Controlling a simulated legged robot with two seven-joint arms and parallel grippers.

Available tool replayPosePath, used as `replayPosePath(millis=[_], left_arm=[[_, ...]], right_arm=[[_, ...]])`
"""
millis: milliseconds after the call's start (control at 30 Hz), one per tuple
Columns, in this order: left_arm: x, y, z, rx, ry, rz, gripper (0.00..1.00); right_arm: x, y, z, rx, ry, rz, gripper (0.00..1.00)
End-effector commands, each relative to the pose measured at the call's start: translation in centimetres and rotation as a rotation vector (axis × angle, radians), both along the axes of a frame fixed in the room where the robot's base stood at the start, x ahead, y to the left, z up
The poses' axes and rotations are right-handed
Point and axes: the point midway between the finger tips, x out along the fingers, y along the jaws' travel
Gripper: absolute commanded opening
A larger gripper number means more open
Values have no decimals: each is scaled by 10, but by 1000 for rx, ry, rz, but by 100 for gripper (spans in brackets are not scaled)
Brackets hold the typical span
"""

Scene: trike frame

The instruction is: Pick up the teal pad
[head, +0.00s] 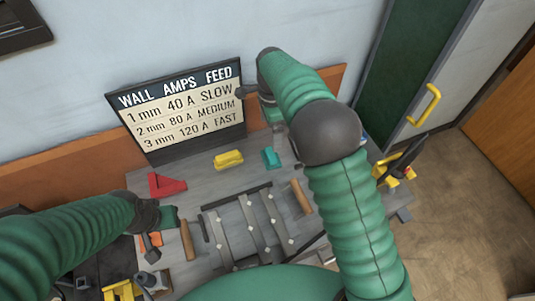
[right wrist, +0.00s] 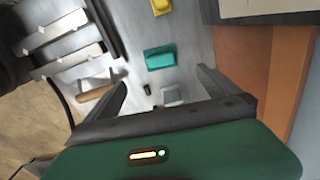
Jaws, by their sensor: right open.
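The teal pad (head: 271,158) is a small block on the grey bench, just below the sign's right corner. In the right wrist view the teal pad (right wrist: 160,57) lies beyond my fingertips, roughly in line with the gap between them. My right gripper (head: 262,110) hangs above the back of the bench, open and empty, apart from the pad. Its two dark fingers (right wrist: 163,85) show spread in the right wrist view. My left gripper (head: 152,243) is low over the bench's left side; its jaw gap is not clear.
A yellow block (head: 228,160) and a red piece (head: 166,185) lie left of the pad. A metal frame (head: 250,225) fills the middle bench, with wooden-handled tools (head: 301,197) beside it. The sign (head: 184,110) stands behind. A yellow-handled door (head: 425,104) is at right.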

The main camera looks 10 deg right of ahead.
Motion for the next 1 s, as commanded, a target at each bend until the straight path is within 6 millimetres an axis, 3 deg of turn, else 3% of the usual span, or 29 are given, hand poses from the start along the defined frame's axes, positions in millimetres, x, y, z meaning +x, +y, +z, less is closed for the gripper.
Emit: replayPosePath(millis=[200, 700, 967, 1000], left_arm=[[0, 0, -5, 0, 0, -1, 36], [0, 0, -7, 0, 0, 0, 36], [0, 0, -7, 0, 0, -1, 36], [0, 0, -7, 0, 0, -1, 36]], right_arm=[[0, 5, -61, -7, 7, 1, 100], [1, 7, -136, -3, 3, 1, 100], [1, 9, -141, -4, 1, 2, 100], [1, 9, -141, -4, 1, 2, 96]])
